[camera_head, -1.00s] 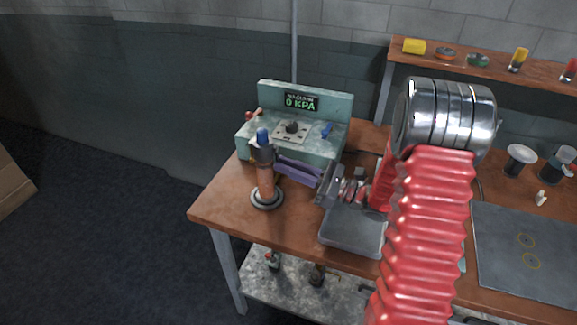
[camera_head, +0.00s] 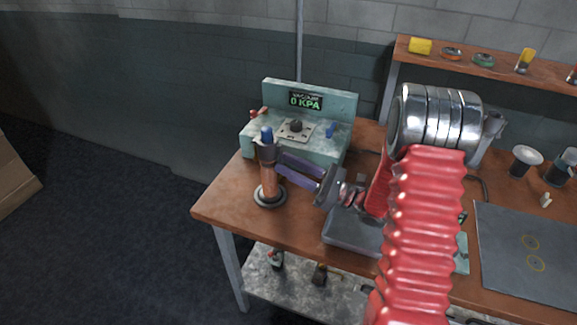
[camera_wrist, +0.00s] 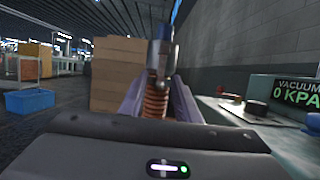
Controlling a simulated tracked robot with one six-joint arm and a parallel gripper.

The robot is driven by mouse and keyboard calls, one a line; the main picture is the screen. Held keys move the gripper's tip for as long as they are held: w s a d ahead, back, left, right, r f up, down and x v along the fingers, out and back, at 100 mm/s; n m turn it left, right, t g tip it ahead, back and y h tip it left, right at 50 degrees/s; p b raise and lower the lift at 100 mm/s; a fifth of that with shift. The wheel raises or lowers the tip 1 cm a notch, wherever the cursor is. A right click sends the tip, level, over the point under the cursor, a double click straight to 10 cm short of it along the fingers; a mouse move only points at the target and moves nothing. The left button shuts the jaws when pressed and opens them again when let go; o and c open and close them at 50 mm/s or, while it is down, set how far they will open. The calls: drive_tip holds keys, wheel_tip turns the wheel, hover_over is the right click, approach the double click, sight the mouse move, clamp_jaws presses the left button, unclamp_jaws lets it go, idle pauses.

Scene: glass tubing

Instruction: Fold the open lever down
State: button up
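A copper-coloured column (camera_head: 268,180) with a grey metal head and a blue tip (camera_head: 266,135) stands upright on a dark round base at the table's left. In the wrist view the column (camera_wrist: 155,102) shows a ribbed copper body. My gripper (camera_head: 280,161) reaches it from the right. Its two purple fingers are spread, and in the wrist view the column appears between them; contact is not clear. The green vacuum unit (camera_head: 300,148) behind has a red-ended lever (camera_head: 259,113) at left and a blue upright handle (camera_head: 331,130) at right. I cannot tell which lever is the open one.
The unit's display (camera_head: 306,102) reads 0 KPA. A grey block (camera_head: 350,232) lies under my wrist. A dark mat (camera_head: 510,225) covers the table's right side. A back shelf (camera_head: 480,62) holds small items. Bare wood (camera_head: 232,198) lies left of the column.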

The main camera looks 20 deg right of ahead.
drive_tip(key=shift+r, duration=0.1)
wheel_tip(320, 180, up, 10)
idle(0.8)
